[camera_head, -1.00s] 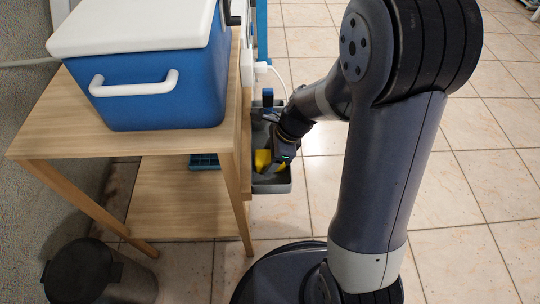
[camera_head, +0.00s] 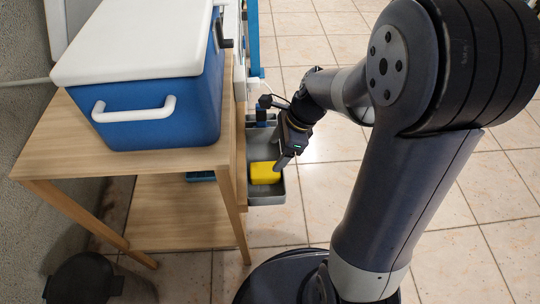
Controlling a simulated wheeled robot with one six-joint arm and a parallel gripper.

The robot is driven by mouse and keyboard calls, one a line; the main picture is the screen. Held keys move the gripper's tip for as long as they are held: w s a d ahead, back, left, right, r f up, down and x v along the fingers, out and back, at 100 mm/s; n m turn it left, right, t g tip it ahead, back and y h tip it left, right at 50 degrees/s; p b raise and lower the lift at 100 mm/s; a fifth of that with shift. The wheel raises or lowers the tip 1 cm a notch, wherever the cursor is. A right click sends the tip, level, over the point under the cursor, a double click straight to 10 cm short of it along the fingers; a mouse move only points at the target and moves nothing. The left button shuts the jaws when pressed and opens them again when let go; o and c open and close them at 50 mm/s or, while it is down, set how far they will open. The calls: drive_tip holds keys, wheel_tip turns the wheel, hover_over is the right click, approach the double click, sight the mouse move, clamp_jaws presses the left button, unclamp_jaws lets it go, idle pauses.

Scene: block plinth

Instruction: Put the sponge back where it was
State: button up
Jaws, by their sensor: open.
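The yellow sponge (camera_head: 265,172) lies in the grey tray (camera_head: 268,197) fixed to the right side of the wooden table. My gripper (camera_head: 282,165) is open, above the tray's right side and close to the sponge. I see no part of the sponge between its fingers. The far end of the tray is partly hidden by my gripper and wrist.
A blue cooler (camera_head: 150,105) with a white lid stands on the wooden table (camera_head: 75,150). A dark blue item (camera_head: 263,108) stands at the tray's far end. A dark bin (camera_head: 85,280) is at lower left. The tiled floor on the right is clear.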

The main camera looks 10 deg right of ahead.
drive_tip(key=shift+v, duration=1.25)
idle(0.5)
